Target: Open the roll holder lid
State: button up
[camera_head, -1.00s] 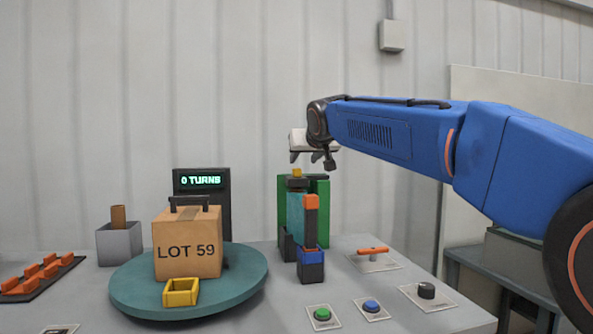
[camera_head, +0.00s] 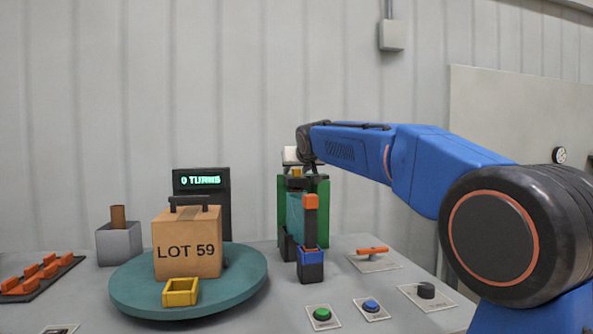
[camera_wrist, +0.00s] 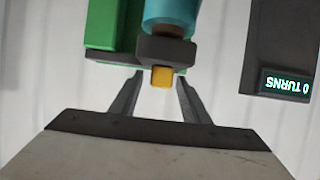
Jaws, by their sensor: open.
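The roll holder shows in the head view with its green back plate (camera_head: 322,205), a teal roll (camera_head: 296,215) and a dark lid (camera_head: 297,183) on top. A small yellow tab (camera_head: 296,171) stands on the lid. In the wrist view the lid (camera_wrist: 166,50) looks closed over the teal roll (camera_wrist: 170,20). My gripper (camera_wrist: 160,82) is open and empty, with one finger on each side of the yellow tab (camera_wrist: 161,76). I cannot tell whether the fingers touch it. In the head view my wrist partly hides the gripper.
A turntable (camera_head: 130,295) carries a LOT 59 box (camera_head: 187,245) and a yellow tray (camera_head: 180,291). A display (camera_head: 201,182) reading 0 TURNS stands behind. An orange-topped post (camera_head: 310,225) stands just in front of the roll. Buttons (camera_head: 322,314) and an orange handle (camera_head: 373,250) lie front right.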

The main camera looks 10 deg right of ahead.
grip_shut()
